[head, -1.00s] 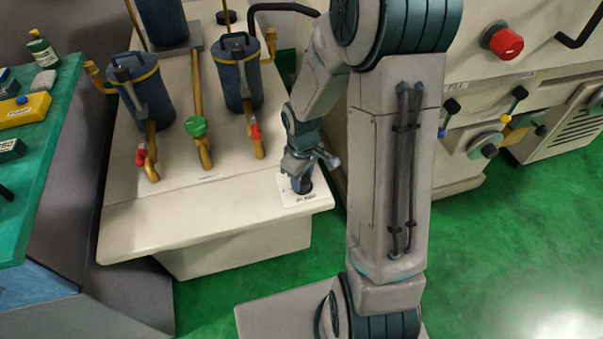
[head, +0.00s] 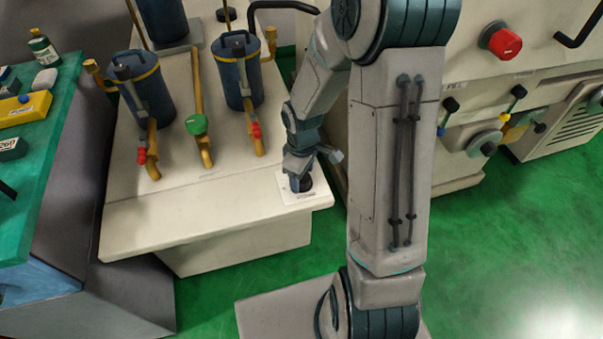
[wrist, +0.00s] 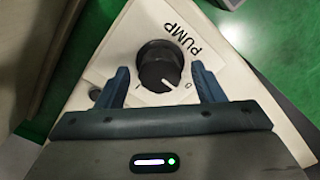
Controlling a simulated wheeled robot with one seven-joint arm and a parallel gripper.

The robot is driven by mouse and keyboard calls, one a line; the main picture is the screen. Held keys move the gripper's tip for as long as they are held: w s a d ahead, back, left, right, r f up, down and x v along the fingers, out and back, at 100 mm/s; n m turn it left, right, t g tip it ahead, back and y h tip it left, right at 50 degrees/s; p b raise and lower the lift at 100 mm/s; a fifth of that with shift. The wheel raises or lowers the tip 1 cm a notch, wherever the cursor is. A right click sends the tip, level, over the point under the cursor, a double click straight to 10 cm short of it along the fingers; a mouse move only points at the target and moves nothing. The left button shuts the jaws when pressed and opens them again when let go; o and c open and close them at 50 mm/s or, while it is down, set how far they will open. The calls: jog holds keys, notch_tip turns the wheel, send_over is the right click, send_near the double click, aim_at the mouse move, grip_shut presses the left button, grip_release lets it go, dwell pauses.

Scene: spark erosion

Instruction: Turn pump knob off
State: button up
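The pump knob (wrist: 160,66) is a round black knob on a white plate marked PUMP (wrist: 185,40). Its white pointer line faces the lower right in the wrist view, toward the side with a small "0" mark. My gripper (wrist: 160,76) is open, with one blue finger on each side of the knob. Gaps show between the fingers and the knob. In the head view my gripper (head: 297,180) points down at the knob (head: 306,184) at the bench's front right corner and partly hides it.
The pale bench (head: 160,225) carries blue filter canisters (head: 240,80), brass pipes and a green valve handle (head: 196,124) left of my gripper. A machine panel with a red knob (head: 505,44) stands to the right. A green-topped table (head: 40,160) is at left.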

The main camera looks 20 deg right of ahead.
notch_tip(320, 180, up, 14)
jog(key=p, duration=0.2)
dwell(0.5)
jog(key=shift+f, duration=0.1)
jog(key=s+r+m+t+p, duration=0.2)
jog(key=s+r+m+p, duration=0.3)
jog(key=s+r+m, duration=0.4)
jog(key=s+r, duration=0.4)
jog(key=shift+s+a+r+t, duration=0.15)
jog(key=shift+s+r+t, duration=0.2)
jog(key=shift+r+t, duration=0.05)
dwell(0.5)
